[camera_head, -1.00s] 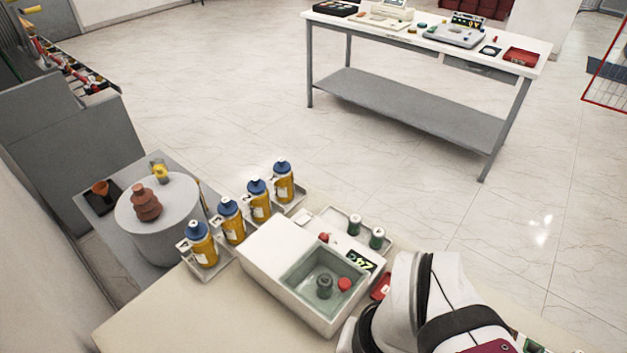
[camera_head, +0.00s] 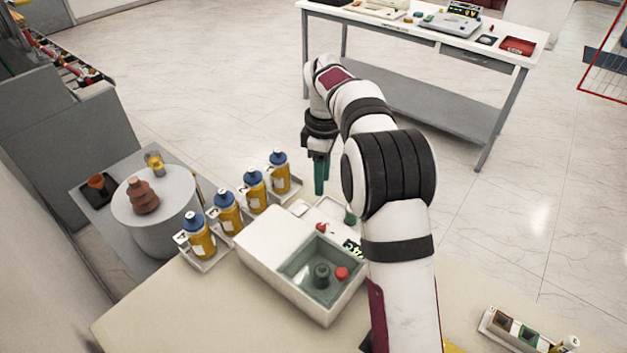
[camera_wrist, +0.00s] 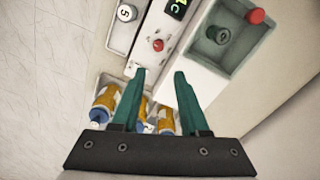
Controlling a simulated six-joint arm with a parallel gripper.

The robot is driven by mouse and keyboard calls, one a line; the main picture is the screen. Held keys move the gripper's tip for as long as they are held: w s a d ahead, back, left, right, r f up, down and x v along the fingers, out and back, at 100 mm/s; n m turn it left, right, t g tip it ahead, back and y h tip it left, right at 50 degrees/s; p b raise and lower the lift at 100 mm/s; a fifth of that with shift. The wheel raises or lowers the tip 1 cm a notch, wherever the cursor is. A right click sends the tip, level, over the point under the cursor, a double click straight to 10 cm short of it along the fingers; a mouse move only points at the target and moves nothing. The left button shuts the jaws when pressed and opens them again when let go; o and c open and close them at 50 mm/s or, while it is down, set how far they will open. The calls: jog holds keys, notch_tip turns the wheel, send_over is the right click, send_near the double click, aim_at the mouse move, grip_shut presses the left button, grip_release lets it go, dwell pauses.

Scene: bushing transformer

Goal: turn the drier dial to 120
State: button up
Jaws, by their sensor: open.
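No drier dial and no 120 mark can be made out in either view. A white unit (camera_head: 270,245) with a grey basin stands on the near bench. It has a small red knob (camera_head: 321,227) and a dark display (camera_head: 352,247); the knob (camera_wrist: 158,45) and display (camera_wrist: 177,8) also show in the wrist view. My gripper (camera_head: 320,188) has teal fingers and hangs over the back of the bench, beyond the unit. In the wrist view its fingers (camera_wrist: 159,75) are apart with nothing held between them.
Several blue-capped yellow bottles (camera_head: 201,240) stand in trays left of the unit. A round grey drum (camera_head: 160,222) carries a brown stacked piece (camera_head: 142,197). A far table (camera_head: 440,40) holds other devices. A small block tray (camera_head: 513,331) lies at the lower right.

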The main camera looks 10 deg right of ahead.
aim_at(321, 225)
notch_tip(321, 225, down, 16)
jog(key=shift+w+r, duration=0.1)
jog(key=shift+w, duration=0.05)
grip_shut()
